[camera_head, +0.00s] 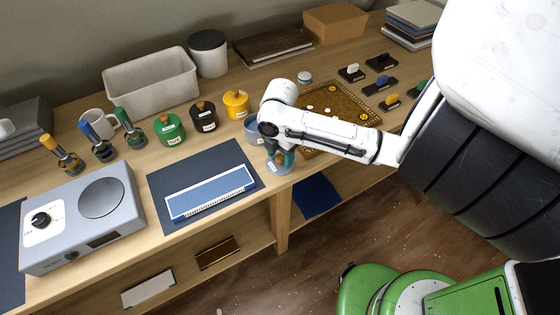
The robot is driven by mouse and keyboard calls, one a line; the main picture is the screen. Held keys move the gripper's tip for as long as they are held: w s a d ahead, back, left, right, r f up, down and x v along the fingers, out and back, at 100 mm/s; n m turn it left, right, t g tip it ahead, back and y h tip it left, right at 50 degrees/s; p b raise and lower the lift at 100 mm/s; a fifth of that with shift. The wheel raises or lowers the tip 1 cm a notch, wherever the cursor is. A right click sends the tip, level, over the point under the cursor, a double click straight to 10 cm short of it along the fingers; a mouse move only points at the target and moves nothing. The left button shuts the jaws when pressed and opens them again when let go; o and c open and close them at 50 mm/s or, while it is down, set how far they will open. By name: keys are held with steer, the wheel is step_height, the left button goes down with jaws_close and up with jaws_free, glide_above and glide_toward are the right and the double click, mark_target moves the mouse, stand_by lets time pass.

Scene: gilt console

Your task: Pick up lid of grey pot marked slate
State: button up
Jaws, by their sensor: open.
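My gripper (280,157) points down at the front edge of the console top, its dark teal fingers apart. A small blue-grey pot (273,169) with a white label stands right under it. A brown knob shows between or just below the fingers, so the fingers are around or very near the lid. I cannot tell whether they touch it, and the label is too small to read. A second blue-grey pot (253,130) stands just behind, partly hidden by my arm.
Yellow (236,106), black (203,117) and green (170,129) lidded pots stand in a row to the left. A patterned tray (347,99) lies right, behind my arm.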

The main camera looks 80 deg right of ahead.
jaws_close()
stand_by(0.5)
steer(key=shift+r, duration=0.1)
